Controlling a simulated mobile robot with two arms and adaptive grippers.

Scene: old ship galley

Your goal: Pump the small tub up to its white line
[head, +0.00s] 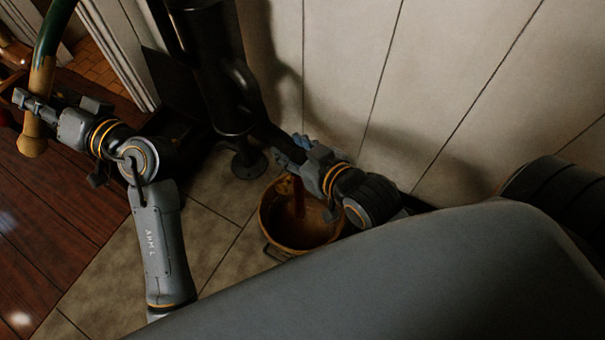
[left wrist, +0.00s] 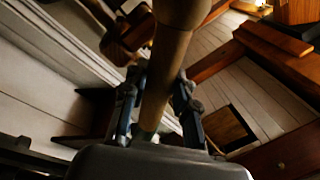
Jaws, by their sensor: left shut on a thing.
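The black hand pump (head: 212,75) stands against the pale wall. Its long handle (head: 42,78), green above and wooden below, hangs at the far left and ends in a wooden knob. My left gripper (head: 32,102) is shut on the wooden part; in the left wrist view the handle (left wrist: 165,70) passes between both fingers. The small round brownish tub (head: 270,236) sits on the floor tiles, partly hidden by my right arm. A reddish-brown upright streak shows inside it; I cannot tell what it is. No white line shows. My right gripper (head: 287,150) is above the tub by the pump's spout, its fingers unclear.
Dark red planks (head: 40,220) cover the floor at left. The panelled wall (head: 400,90) closes off the back. Free tiles (head: 110,290) lie left of the tub.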

